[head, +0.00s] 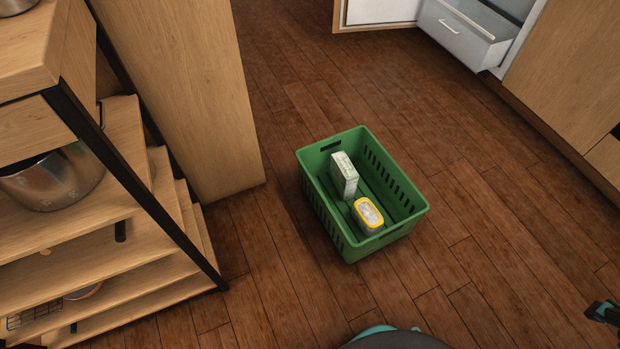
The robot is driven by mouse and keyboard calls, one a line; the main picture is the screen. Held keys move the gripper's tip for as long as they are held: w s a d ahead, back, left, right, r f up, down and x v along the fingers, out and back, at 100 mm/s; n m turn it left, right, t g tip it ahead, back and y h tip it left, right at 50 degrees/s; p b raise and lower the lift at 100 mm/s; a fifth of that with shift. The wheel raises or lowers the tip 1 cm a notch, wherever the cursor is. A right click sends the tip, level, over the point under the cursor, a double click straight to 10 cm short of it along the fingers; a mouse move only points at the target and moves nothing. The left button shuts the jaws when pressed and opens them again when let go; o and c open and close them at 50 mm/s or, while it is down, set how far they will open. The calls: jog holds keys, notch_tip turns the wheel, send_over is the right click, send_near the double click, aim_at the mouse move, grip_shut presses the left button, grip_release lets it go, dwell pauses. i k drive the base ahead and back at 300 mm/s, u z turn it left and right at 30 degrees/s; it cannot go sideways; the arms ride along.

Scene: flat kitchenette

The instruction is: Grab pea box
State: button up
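A pale green and white box (344,176), likely the pea box, stands upright inside a green crate (331,229) on the floor. Its print is too small to read. It is in the upper part of the crate, towards the left wall. A dark piece that looks like the end of my gripper (603,312) shows at the lower right edge, well apart from the crate. Most of it is cut off, so its opening is hidden. I see nothing held in the visible part.
A yellow-edged pack (367,214) lies in the crate below the box. A wooden shelf unit (110,235) with a metal pot (52,181) is at left. An open fridge with a drawer (460,32) is at upper right. Bare wooden floor surrounds the crate.

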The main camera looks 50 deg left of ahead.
aim_at(344, 176)
jog(key=z, duration=1.2)
jog(key=k, duration=2.25)
jog(key=u, duration=0.9)
jog(key=i, duration=1.7)
